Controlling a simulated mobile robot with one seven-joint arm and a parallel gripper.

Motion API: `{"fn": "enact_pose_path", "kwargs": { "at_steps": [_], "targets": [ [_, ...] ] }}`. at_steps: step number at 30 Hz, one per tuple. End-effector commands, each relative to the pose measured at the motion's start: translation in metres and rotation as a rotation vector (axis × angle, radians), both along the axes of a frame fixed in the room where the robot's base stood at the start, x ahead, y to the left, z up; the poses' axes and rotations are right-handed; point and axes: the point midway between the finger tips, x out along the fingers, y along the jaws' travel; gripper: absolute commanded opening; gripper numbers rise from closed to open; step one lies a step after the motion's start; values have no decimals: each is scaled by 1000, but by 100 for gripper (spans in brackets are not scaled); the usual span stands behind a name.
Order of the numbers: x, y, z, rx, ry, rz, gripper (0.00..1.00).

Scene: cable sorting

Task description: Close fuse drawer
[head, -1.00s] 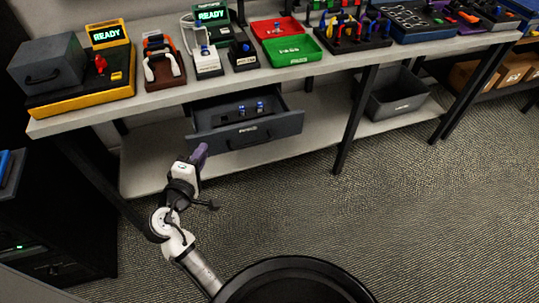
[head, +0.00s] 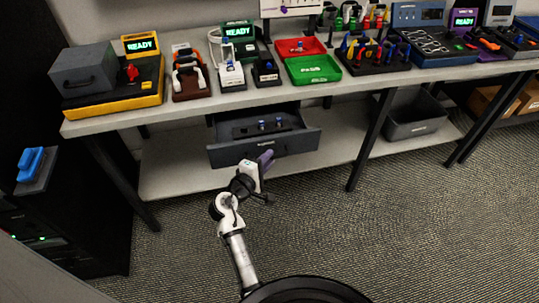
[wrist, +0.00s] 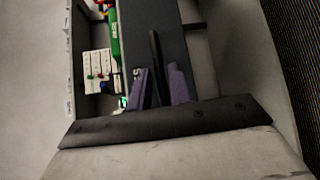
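The fuse drawer (head: 290,143) hangs under the table and is pulled open, with several blue-topped fuses (head: 262,124) inside. My gripper (head: 266,158) is just in front of the drawer's front panel, near its middle. In the wrist view, the dark grey drawer front (wrist: 180,50) fills the centre, with its black handle bar (wrist: 154,50) across it. The purple fingers of my gripper (wrist: 159,88) stand apart, with the handle bar showing between them. I cannot tell whether they touch the panel or handle.
The table (head: 185,109) above carries a red tray (head: 300,46), a green tray (head: 313,69) and other devices. A lower shelf (head: 180,170) lies beneath the drawer. A grey bin (head: 415,128) and table legs (head: 370,140) stand to the right. The carpet in front is clear.

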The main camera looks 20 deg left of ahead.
Motion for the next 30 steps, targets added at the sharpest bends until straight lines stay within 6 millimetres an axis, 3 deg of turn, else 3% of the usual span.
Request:
{"fn": "enact_pose_path", "kwargs": {
  "at_steps": [5,14,19,30],
  "targets": [
    [13,-3,-1,0,0,0,20],
    [15,-3,-2,1,0,0,20],
    [15,-3,-2,0,0,0,0],
    [16,-2,-2,1,0,0,0]
  ]
}}
